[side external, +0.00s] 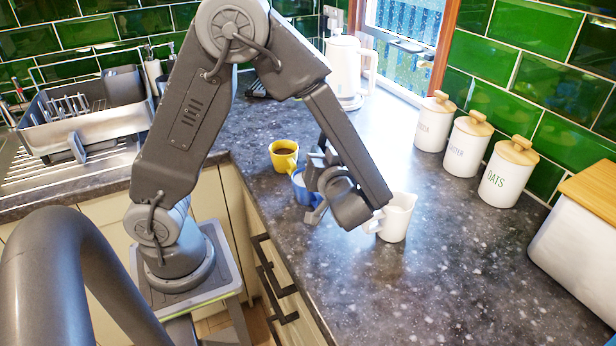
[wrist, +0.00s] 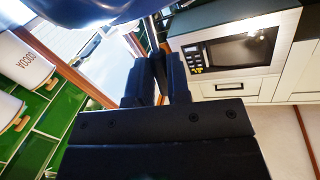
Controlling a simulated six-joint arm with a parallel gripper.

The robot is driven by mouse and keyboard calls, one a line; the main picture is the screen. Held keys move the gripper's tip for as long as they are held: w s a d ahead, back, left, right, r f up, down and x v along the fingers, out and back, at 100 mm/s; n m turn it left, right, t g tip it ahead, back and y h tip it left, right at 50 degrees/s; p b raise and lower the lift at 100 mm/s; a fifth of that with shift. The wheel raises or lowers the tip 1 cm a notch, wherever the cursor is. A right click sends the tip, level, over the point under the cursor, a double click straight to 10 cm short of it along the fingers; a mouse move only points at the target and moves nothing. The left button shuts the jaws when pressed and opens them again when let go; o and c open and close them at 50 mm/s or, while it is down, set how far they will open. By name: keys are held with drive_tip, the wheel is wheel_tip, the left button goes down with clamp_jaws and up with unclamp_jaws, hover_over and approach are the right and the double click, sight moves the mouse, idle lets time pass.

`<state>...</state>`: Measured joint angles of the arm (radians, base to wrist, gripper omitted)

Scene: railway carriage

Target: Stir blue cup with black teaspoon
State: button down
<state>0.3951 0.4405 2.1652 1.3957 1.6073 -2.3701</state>
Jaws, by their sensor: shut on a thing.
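The blue cup (side external: 301,189) stands on the dark worktop, partly hidden behind my gripper. Its blue underside or side fills the top left edge of the wrist view (wrist: 85,8). My gripper (side external: 318,204) is low beside the blue cup, on its right. In the wrist view the two fingers (wrist: 160,82) are shut on a thin dark handle, which looks like the black teaspoon (wrist: 155,45). The spoon's bowl end is not visible, so I cannot tell whether it is inside the cup.
A yellow cup (side external: 284,157) with dark liquid stands just behind the blue cup. A white jug (side external: 398,217) is close to my gripper's right. White canisters (side external: 467,146) line the green wall, and a kettle (side external: 345,72) stands at the back.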

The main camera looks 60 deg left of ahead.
drive_tip(key=shift+s+d, duration=0.45)
drive_tip(key=shift+d, duration=0.05)
drive_tip(key=shift+w, duration=0.2)
drive_tip(key=shift+w+a, duration=0.25)
drive_tip(key=shift+a, duration=0.15)
wheel_tip(320, 180, up, 8)
drive_tip(key=shift+s+r, duration=0.15)
drive_tip(key=shift+s, duration=0.2)
idle(0.8)
idle(0.8)
